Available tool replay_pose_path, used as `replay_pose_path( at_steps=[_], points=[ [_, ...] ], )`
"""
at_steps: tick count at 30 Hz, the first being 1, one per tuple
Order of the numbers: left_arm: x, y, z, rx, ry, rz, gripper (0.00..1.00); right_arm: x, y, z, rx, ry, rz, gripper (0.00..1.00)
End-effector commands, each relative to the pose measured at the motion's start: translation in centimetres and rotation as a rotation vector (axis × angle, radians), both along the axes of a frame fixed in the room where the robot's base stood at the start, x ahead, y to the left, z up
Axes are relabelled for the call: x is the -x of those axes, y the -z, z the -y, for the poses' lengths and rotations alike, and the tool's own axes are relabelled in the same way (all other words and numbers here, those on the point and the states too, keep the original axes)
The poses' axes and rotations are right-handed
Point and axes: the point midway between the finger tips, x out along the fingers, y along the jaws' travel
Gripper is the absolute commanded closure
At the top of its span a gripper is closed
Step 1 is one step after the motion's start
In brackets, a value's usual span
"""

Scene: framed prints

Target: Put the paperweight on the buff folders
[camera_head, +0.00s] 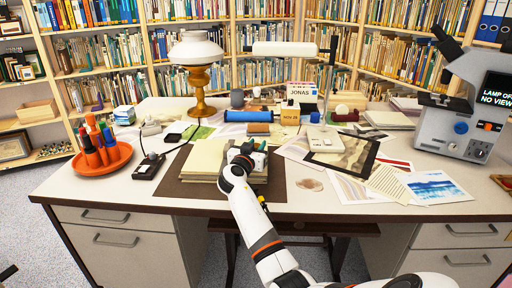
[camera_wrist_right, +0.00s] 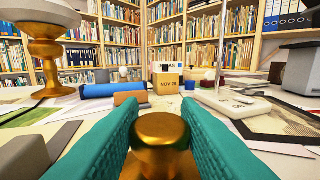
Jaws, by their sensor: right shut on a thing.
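My right gripper (camera_head: 256,147) is over the brown desk mat (camera_head: 280,190) in the middle of the desk. In the right wrist view its two teal finger pads (camera_wrist_right: 160,128) are shut on a brass, round-topped knob, which I take to be the paperweight (camera_wrist_right: 161,135). A stack of buff folders (camera_head: 203,160) lies on the mat, just left of and partly under the hand. I cannot tell whether the paperweight touches anything below.
A brass lamp (camera_head: 198,80) and a blue roll (camera_head: 248,116) stand behind. An orange pen tray (camera_head: 102,160) and a black device (camera_head: 149,166) are to the left. Loose prints (camera_head: 433,188) and a grey machine (camera_head: 458,125) are to the right. The front-left desktop is clear.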

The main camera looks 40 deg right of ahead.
Motion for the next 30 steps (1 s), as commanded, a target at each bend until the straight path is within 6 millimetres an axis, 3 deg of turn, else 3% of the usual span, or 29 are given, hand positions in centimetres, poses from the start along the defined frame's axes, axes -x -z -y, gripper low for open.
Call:
replay_pose_path(
  at_steps=[9,10,13,24,30],
  points=[
    [-0.1,-0.4,0.0,0.001,0.000,0.005,0.64,0.0,-0.1,0.0,0.002,0.000,0.003,1.00],
    [-0.2,-0.6,0.0,0.001,0.000,0.006,0.64,0.0,0.0,0.0,0.000,0.000,0.001,0.65],
    [-0.2,-0.6,0.1,0.001,0.000,0.006,0.64,0.0,0.0,0.0,0.000,0.000,0.001,0.49],
    [-0.2,-0.6,0.1,0.002,0.000,0.009,0.64,0.0,-0.2,0.0,0.000,0.000,0.001,0.48],
    [0.2,0.4,0.0,-0.001,0.000,-0.008,0.64,1.5,0.0,-3.0,-0.002,-0.003,0.002,0.48]
  ],
)
